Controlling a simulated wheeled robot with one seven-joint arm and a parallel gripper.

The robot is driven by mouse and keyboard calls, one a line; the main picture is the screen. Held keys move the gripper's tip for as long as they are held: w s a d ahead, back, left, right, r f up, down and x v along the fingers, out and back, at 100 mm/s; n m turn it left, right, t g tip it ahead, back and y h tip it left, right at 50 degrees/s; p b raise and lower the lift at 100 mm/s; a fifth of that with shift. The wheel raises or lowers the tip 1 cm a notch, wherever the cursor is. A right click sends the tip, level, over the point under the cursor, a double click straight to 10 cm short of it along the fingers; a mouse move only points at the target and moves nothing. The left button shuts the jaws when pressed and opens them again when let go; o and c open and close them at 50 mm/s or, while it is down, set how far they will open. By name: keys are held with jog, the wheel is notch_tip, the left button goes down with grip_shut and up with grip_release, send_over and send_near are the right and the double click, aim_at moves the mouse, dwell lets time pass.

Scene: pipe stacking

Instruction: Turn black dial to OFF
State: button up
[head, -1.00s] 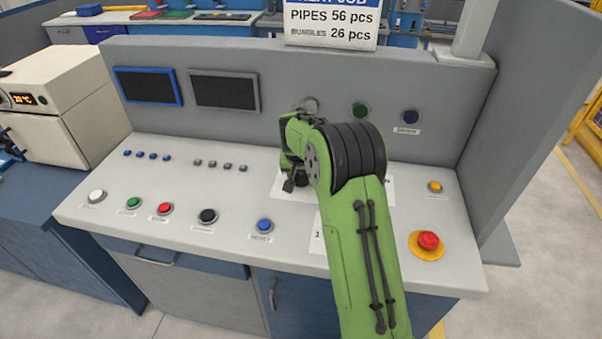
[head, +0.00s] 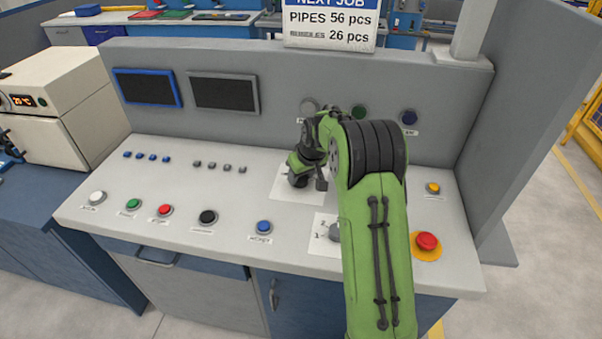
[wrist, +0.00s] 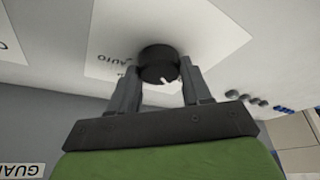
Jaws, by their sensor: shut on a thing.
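The black dial (wrist: 157,66) is round and stands out from a white label plate (wrist: 105,35) in the wrist view. A pale pointer mark shows on its face at the lower right. The word AUTO is readable to the left of the dial; I cannot read OFF. My gripper (wrist: 160,73) is shut on the dial, with one finger on each side. In the head view my gripper (head: 311,170) is low over the white label plate (head: 292,193) on the sloping desk, and my wrist partly hides the dial.
A grey knob (head: 334,232) on another white plate is partly behind my arm. A blue button (head: 264,227), a black button (head: 208,217) and a red emergency button (head: 427,241) are on the desk. The upright back panel (head: 290,90) rises close behind my gripper.

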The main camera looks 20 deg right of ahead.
jog(key=shift+n, duration=0.6)
jog(key=o, duration=1.1)
jog(key=shift+c, duration=0.2)
jog(key=p+v, duration=0.3)
jog(key=v, duration=1.2)
jog(key=shift+d+r, duration=0.25)
jog(key=shift+r, duration=0.1)
jog(key=shift+s, duration=0.15)
